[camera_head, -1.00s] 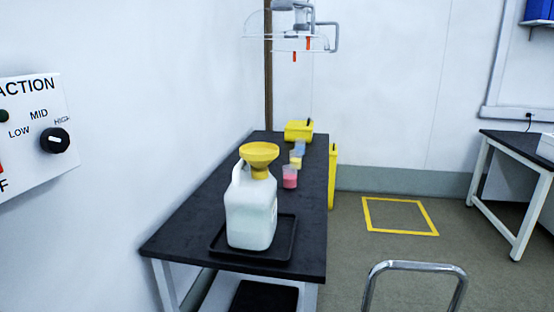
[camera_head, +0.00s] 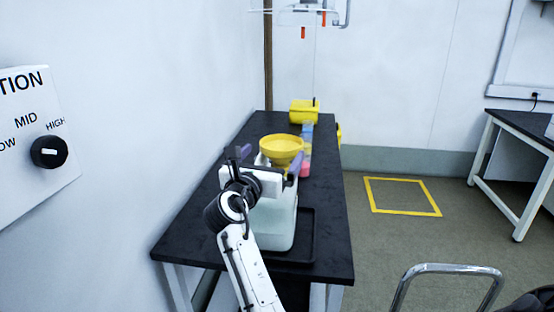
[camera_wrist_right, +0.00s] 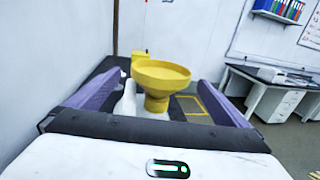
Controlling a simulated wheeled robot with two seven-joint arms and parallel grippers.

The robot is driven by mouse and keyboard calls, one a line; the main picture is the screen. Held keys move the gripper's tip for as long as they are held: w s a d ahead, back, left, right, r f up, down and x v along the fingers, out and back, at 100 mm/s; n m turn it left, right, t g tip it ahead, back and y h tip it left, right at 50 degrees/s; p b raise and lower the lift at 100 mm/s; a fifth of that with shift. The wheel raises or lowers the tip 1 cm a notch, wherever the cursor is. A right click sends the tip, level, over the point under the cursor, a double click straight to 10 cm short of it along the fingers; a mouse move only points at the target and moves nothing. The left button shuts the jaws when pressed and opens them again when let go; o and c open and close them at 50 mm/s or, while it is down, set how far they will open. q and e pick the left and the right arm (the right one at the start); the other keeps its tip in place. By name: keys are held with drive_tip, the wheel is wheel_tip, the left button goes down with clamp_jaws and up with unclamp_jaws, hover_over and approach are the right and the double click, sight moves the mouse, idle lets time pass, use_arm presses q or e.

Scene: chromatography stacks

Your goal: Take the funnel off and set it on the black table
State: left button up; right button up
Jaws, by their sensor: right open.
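The yellow funnel (camera_head: 281,149) sits upright in the mouth of the white jug (camera_head: 275,228), which stands in a black tray (camera_head: 304,240) on the black table (camera_head: 200,235). My right gripper (camera_head: 268,166) is open at the funnel's near side, its purple fingers spread. In the right wrist view the funnel (camera_wrist_right: 160,80) shows between and beyond the open fingers of the gripper (camera_wrist_right: 155,100), with no visible contact. My arm hides part of the jug. My left gripper is not in view.
Pink, yellow and blue cups stand behind the jug, the pink cup (camera_head: 305,169) nearest. A yellow box (camera_head: 304,111) is at the table's far end. A metal rail (camera_head: 448,270) stands at front right. Bare table lies left of the jug.

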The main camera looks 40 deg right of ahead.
approach(287, 136)
drive_tip(key=x, duration=0.4)
drive_tip(key=shift+w+d+f, duration=0.1)
drive_tip(key=shift+w+d, duration=0.05)
drive_tip(key=shift+d, duration=0.15)
drive_tip(key=shift+c, duration=0.3)
drive_tip(key=c, duration=0.8)
